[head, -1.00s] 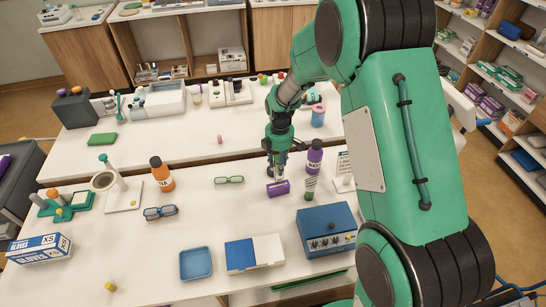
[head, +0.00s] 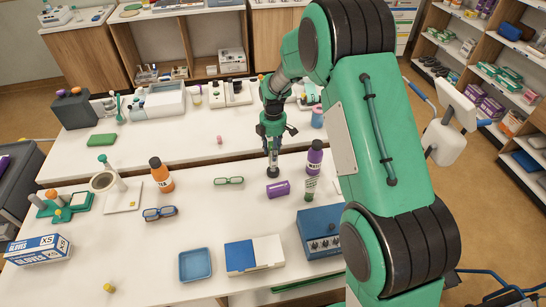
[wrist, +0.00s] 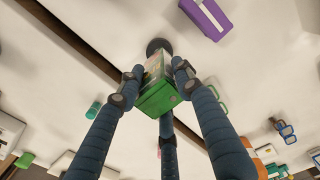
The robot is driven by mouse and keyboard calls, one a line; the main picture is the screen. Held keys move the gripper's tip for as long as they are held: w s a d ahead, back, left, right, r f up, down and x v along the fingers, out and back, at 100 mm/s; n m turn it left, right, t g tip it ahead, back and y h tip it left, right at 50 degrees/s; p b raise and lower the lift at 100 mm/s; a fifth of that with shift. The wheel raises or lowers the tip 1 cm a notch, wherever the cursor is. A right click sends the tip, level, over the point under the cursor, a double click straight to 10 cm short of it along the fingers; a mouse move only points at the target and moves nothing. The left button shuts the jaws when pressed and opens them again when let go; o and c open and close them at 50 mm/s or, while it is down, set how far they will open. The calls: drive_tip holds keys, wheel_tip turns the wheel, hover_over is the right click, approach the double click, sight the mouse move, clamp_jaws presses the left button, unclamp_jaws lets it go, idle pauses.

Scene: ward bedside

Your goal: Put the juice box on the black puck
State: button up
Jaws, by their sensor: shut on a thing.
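The juice box (wrist: 158,96), with green faces and a printed side, is held between the fingers of my gripper (wrist: 153,90). In the head view my gripper (head: 272,152) points down over the far edge of the near table, and the box is mostly hidden there by the fingers. The black puck (wrist: 158,46) shows as a dark round shape just beyond the box's far end in the wrist view. In the head view the puck (head: 273,174) lies directly below my gripper. I cannot tell whether the box touches the puck.
A purple box (head: 278,189) lies close in front of the puck. A purple bottle (head: 314,160) and a green-and-white tube (head: 311,188) stand to the right. Green glasses (head: 229,181) lie to the left. A gap (head: 215,160) runs between the two tables.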

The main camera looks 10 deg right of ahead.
drive_tip(key=shift+f, duration=1.7)
drive_tip(key=shift+f+b, duration=0.1)
drive_tip(key=shift+b, duration=0.2)
drive_tip(key=o, duration=1.3)
drive_tip(key=shift+f, duration=0.1)
wheel_tip(320, 180, up, 11)
drive_tip(key=shift+r+p, duration=0.15)
drive_tip(key=shift+p, duration=0.6)
drive_tip(key=shift+r, duration=0.55)
